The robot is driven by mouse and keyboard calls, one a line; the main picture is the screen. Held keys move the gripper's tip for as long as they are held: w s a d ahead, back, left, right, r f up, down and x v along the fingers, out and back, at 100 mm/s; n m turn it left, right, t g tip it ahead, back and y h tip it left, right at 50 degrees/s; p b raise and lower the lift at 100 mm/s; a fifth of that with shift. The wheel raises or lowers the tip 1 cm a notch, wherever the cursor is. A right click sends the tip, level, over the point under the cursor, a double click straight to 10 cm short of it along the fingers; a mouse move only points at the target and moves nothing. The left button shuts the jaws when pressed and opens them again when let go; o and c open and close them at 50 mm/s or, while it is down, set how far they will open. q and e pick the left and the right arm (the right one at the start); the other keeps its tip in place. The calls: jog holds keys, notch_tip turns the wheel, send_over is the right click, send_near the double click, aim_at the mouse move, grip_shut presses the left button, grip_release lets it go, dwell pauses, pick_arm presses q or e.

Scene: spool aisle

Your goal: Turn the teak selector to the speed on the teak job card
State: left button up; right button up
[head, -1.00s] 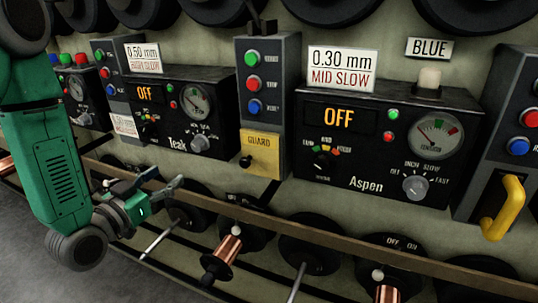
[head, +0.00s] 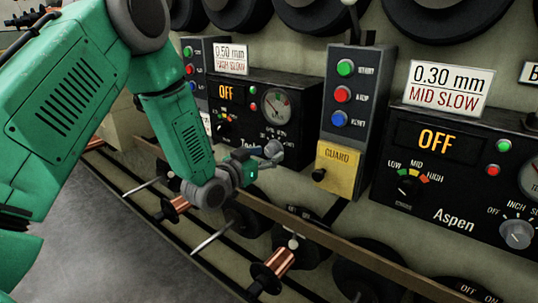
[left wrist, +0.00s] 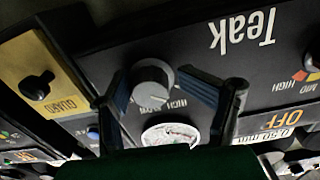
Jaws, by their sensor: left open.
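The Teak panel (head: 303,112) is black, with an OFF display and a round gauge. Its grey round selector knob (left wrist: 153,84) shows in the left wrist view with scale lettering beside it; I cannot read its setting. My left gripper (head: 262,152) is open in front of the panel. In the left wrist view its two fingers (left wrist: 152,92) stand on either side of the knob; I cannot tell if they touch it. The arm hides part of the Teak label. The job card (head: 231,59) above reads 0.50 mm; its red line looks like HIGH SLOW but is small.
A yellow GUARD box (head: 339,168) under a grey button column (head: 357,95) stands right of Teak. The Aspen panel (head: 452,175) is farther right, its card (head: 448,89) reading MID SLOW. A brown rail (head: 320,235) and copper spools (head: 280,262) lie below.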

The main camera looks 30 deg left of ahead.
pick_arm(q)
jog(key=shift+w+a+f, duration=0.15)
jog(key=shift+w+a, duration=0.05)
jog(key=shift+a, duration=0.05)
jog(key=shift+s+d+r, duration=0.1)
jog(key=shift+d+r, duration=0.2)
jog(key=shift+d, duration=0.25)
jog(key=shift+s+d+r, duration=0.1)
jog(key=shift+d+r, duration=0.15)
jog(key=shift+d, duration=0.25)
jog(key=c, duration=0.6)
jog(key=shift+d+r, duration=0.1)
jog(key=shift+d, duration=0.2)
jog(key=c, duration=0.5)
jog(key=shift+a+f, duration=0.2)
jog(key=shift+a, duration=0.45)
jog(key=shift+d, duration=0.35)
